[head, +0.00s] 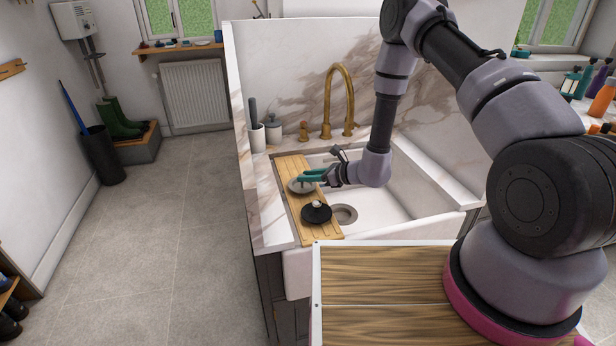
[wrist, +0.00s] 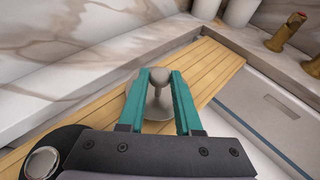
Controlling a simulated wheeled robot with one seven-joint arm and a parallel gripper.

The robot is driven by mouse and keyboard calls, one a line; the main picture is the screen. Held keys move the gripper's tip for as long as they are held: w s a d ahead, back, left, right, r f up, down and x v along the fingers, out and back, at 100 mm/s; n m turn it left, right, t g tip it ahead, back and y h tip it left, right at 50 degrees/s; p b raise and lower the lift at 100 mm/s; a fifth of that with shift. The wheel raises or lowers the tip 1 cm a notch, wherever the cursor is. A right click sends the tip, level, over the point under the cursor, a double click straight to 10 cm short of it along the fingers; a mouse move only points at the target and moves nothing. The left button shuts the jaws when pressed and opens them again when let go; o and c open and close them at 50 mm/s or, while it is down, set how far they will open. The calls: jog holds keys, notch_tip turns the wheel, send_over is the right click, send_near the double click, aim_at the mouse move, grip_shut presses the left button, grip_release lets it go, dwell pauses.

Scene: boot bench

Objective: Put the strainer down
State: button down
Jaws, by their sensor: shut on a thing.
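The strainer (head: 297,187) is a grey disc with a round knob on top. It is at the wooden board (head: 292,167) that lies across the left side of the sink. My gripper (head: 311,176) has teal fingers and reaches in from the right. In the wrist view my gripper (wrist: 160,80) is shut on the knob of the strainer (wrist: 158,122), with one finger on each side. The disc is level or nearly so, over the board's slats. I cannot tell whether its underside touches the board.
A black disc with a pale knob (head: 316,213) sits on the board nearer the front. The round drain (head: 344,214) shows in the white sink (head: 392,207). The brass tap (head: 338,100) stands behind.

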jog(key=shift+f, duration=0.15)
jog(key=c, duration=0.6)
grip_release()
jog(key=shift+d+r, duration=0.15)
jog(key=shift+r, duration=0.1)
jog(key=v, duration=1.2)
jog(key=s+r+n+g, duration=0.35)
jog(key=r+n, duration=0.25)
jog(key=r, duration=0.6)
jog(key=s+r+n+g, duration=0.3)
jog(key=s+r+n, duration=0.15)
jog(key=r, duration=0.85)
jog(key=s+d+r+n+t+h, duration=0.7)
jog(key=s+d+r+n+h, duration=0.2)
jog(key=s+d+r, duration=0.4)
jog(key=d+r, duration=0.3)
jog(key=r, duration=0.1)
jog(key=shift+r+h, duration=0.2)
jog(key=shift+h, duration=0.2)
